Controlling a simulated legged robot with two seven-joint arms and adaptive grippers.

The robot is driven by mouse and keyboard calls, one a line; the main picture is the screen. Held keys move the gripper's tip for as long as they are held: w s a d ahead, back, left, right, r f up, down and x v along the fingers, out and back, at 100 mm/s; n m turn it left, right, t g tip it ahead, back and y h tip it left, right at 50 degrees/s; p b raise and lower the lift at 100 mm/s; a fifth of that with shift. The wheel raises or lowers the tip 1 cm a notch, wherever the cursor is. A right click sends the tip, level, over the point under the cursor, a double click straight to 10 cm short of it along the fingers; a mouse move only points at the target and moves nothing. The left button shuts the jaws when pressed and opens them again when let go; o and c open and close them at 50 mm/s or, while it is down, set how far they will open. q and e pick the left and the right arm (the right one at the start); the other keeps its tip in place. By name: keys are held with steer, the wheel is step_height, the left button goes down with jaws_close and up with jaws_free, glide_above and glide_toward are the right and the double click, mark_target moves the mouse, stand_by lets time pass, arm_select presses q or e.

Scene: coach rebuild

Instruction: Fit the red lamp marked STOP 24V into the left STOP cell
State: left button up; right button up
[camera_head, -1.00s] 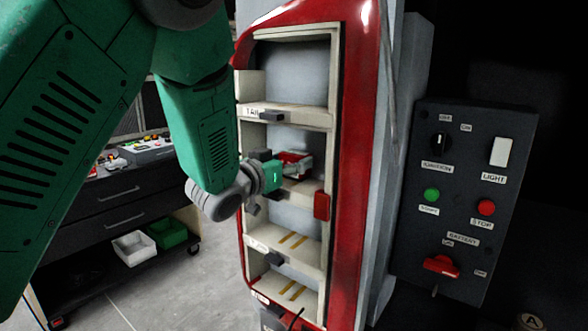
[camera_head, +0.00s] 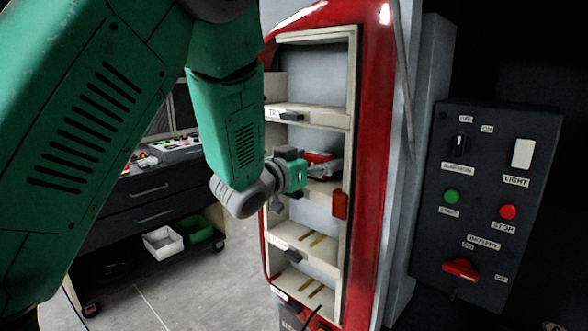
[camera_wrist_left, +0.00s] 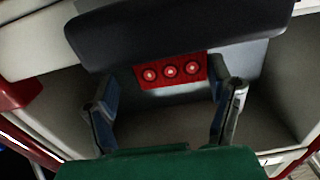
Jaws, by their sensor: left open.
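The red lamp (camera_head: 322,158) sits in a middle cell of the pale rack (camera_head: 352,130), partly hidden by my left gripper (camera_head: 308,172). In the left wrist view the red lamp (camera_wrist_left: 190,70) shows as a red block with a row of three round lights, inside a grey-walled cell. My open left gripper (camera_wrist_left: 165,105) has one finger to each side of the lamp's lower edge, with a gap visible between them. Whether a finger touches the lamp I cannot tell. No STOP 24V marking is readable. My right gripper is not in view.
A dark bar (camera_wrist_left: 180,35) crosses above the lamp in the wrist view. A red frame (camera_head: 375,120) surrounds the rack. A dark switch panel (camera_head: 485,190) stands at right. A dark drawer cart (camera_head: 130,205) with white and green bins stands at left.

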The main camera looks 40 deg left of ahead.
mark_target(317, 161)
arm_select(q)
steer(key=s, duration=0.4)
steer(key=s+a+f+b, duration=0.1)
steer(key=s+a, duration=0.3)
steer(key=s, duration=0.2)
steer(key=s+d+f+g, duration=0.2)
steer(key=s+f+g, duration=0.1)
steer(key=f, duration=0.7)
steer(key=s+d+f+g+y, duration=0.1)
steer(key=s+d+f+g, duration=0.15)
steer(key=f, duration=0.75)
steer(key=s+d+f+g, duration=0.2)
steer(key=s+f+g, duration=0.15)
steer(key=f, duration=0.65)
steer(key=s+d+f+g+b, duration=0.1)
steer(key=s+f+g, duration=0.3)
steer(key=s+f, duration=0.5)
steer(key=s+d+f+g+b, duration=0.2)
steer(key=s+d+f+g, duration=0.1)
steer(key=s+f, duration=0.7)
steer(key=shift+s+d+f+g, duration=0.2)
steer(key=shift+d+f+g, duration=0.1)
steer(key=shift+g, duration=0.4)
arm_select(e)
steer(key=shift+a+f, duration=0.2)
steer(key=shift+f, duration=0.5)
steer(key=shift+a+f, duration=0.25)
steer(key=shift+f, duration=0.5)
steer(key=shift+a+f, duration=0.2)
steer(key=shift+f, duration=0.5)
